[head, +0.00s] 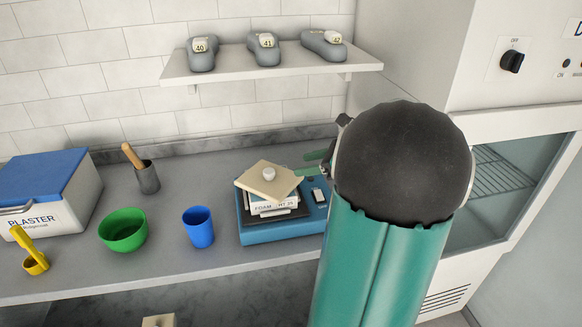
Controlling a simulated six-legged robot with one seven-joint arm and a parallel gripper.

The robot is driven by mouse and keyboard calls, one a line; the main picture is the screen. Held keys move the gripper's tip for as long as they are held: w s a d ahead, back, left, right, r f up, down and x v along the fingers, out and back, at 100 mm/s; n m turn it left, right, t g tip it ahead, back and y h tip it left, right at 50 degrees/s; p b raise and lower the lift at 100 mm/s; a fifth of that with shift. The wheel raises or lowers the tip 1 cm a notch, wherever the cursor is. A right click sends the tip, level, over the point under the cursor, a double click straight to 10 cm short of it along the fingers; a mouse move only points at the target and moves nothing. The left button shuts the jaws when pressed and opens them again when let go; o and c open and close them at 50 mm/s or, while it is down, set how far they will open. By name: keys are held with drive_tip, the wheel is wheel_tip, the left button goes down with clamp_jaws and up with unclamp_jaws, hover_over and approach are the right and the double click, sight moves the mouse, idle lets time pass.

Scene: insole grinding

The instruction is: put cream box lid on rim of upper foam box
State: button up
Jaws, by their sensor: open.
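The cream lid (268,180) with a pale round knob lies on top of the white foam box (270,204). It looks turned relative to the box, with corners sticking out past the sides. The foam box is marked "FOAM" and sits on a dark plate on a blue device (283,231). I cannot tell whether a second box is below. My gripper (312,163) is at the right of the lid, its green fingers apart from the knob and empty. My arm's large dark joint and green link hide most of the gripper and the counter at right.
A blue cup (199,227), a green bowl (124,231), a mortar with pestle (147,178), a yellow scoop (35,262) and a plaster box (42,204) stand left on the grey counter. A shelf (270,66) with numbered insole forms hangs above. An oven-like cabinet stands right.

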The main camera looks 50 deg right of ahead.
drive_tip(key=a+n+g, duration=0.6)
drive_tip(key=a+n, duration=0.7)
drive_tip(key=a, duration=0.9)
drive_tip(key=s+a+n+h, duration=0.2)
drive_tip(key=s+a+n, duration=0.1)
drive_tip(key=a+n, duration=0.4)
drive_tip(key=s+a+n+h, duration=0.2)
drive_tip(key=s+a+n, duration=0.2)
drive_tip(key=a+n, duration=0.3)
drive_tip(key=shift+r+n+h, duration=0.2)
drive_tip(key=shift+n+h, duration=0.2)
drive_tip(key=shift+n, duration=1.9)
